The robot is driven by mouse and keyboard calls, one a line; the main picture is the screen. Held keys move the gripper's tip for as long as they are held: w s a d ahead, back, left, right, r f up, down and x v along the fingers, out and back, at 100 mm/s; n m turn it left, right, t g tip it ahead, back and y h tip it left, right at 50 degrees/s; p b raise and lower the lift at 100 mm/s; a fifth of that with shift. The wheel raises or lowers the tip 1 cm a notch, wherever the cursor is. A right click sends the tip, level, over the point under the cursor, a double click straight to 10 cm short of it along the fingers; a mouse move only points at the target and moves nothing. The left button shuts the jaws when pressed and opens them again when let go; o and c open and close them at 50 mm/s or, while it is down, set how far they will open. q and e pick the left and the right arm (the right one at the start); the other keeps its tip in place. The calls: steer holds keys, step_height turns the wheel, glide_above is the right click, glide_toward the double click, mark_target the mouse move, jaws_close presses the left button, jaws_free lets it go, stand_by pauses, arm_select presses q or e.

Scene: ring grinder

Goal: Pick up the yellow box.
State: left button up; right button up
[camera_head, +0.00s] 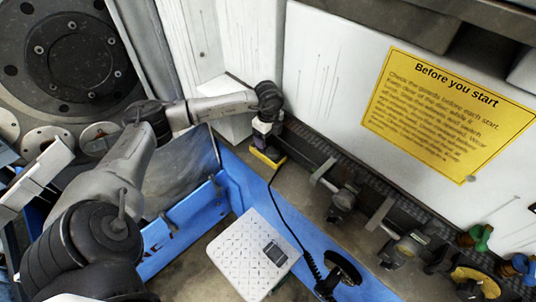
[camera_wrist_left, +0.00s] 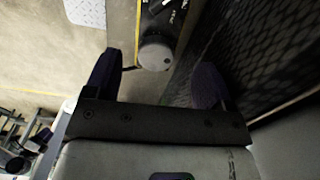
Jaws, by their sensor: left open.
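A low yellow item (camera_head: 266,158), which looks like the yellow box, sits at the far end of the work surface. My left gripper (camera_head: 264,138) is right above it and covers part of it. In the left wrist view, my left gripper (camera_wrist_left: 156,78) has its two dark purple fingers spread apart. A round grey part (camera_wrist_left: 155,52) and a yellow edge (camera_wrist_left: 138,22) show beyond the gap between them. I cannot tell whether the fingers touch anything. My right gripper is not in view.
A white panel (camera_head: 252,255) with a small display lies below, beside a black coiled cord (camera_head: 291,228). Metal fittings (camera_head: 342,203) line the back wall on the right. A dark mesh wall (camera_wrist_left: 235,60) is close to the right finger. A blue tray (camera_head: 185,230) lies at left.

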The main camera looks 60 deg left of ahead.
mark_target(269, 147)
arm_select(q)
steer(key=shift+d+f, duration=0.2)
steer(key=shift+f, duration=4)
steer(key=shift+c, duration=0.2)
steer(key=shift+r, duration=0.1)
steer(key=c, duration=1)
steer(key=shift+r, duration=0.1)
